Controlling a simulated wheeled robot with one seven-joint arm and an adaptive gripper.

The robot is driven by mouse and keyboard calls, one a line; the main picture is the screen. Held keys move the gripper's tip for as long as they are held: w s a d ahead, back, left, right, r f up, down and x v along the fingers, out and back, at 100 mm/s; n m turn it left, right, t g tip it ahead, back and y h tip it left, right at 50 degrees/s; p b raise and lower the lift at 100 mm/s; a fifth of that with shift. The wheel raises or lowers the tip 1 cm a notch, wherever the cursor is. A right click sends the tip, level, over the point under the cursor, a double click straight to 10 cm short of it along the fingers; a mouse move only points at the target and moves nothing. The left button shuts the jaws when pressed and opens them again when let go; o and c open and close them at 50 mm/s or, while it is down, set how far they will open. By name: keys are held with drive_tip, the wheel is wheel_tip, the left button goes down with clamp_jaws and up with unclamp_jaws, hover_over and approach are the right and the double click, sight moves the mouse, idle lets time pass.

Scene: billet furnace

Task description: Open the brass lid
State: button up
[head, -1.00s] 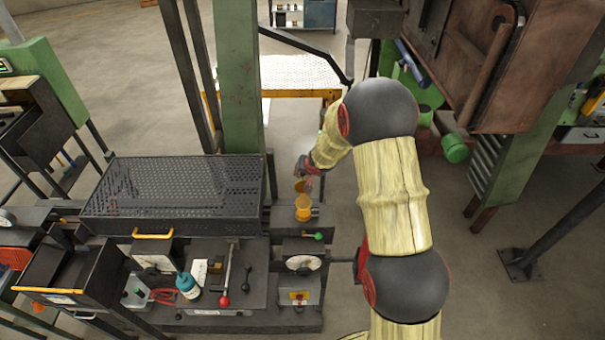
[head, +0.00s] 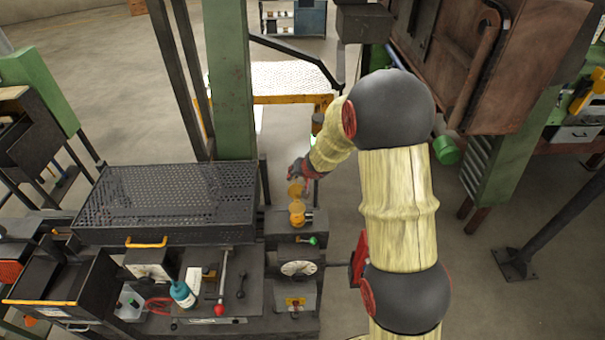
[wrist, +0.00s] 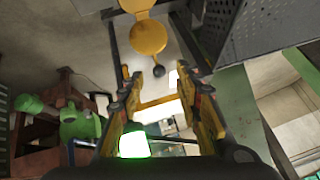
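The brass lid (wrist: 148,37) is a round yellow disc with a dark ball knob (wrist: 158,71) on its near edge. It joins a second yellow round part, the brass cup (wrist: 137,5), cut off at the top of the wrist view. In the head view the lid (head: 296,189) appears swung up behind the cup (head: 297,208). My gripper (wrist: 156,78) is open. Its two fingers are apart, with the knob showing between and beyond their tips; contact cannot be told. In the head view my gripper (head: 303,170) is small, just behind the lid.
A perforated dark tank (head: 165,200) stands left of the cup. A bench with a red-knobbed lever (head: 219,309), a blue bottle (head: 182,294) and a gauge (head: 299,268) lies in front. A green post (head: 229,80) rises behind.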

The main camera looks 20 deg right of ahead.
drive_tip(key=shift+v, duration=2.95)
drive_tip(key=shift+s, duration=0.1)
drive_tip(key=shift+c, duration=0.3)
